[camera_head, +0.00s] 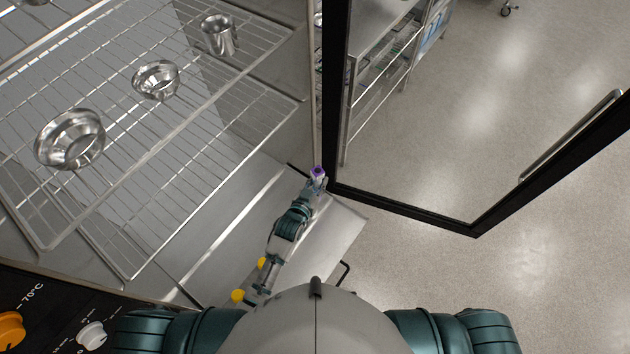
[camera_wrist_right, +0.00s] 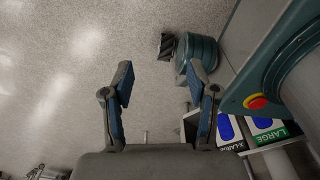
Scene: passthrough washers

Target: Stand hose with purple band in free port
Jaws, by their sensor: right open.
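The purple band (camera_head: 318,172) shows as a small ring at the fingertips of my left gripper (camera_head: 318,183), in the middle of the head view. The left gripper appears shut on the hose with the purple band; its fingers and most of the hose are too small or hidden to make out. My right gripper (camera_wrist_right: 163,85) is open and empty in the right wrist view, above the floor. It does not show in the head view. I cannot make out any port or other hose.
An open oven-like chamber with wire racks (camera_head: 185,165) holds metal bowls (camera_head: 70,140) and a metal cup (camera_head: 219,35). A black-framed glass door (camera_head: 478,226) stands open just right of the left gripper. Glove boxes (camera_wrist_right: 262,130) show in the right wrist view. Floor at right is clear.

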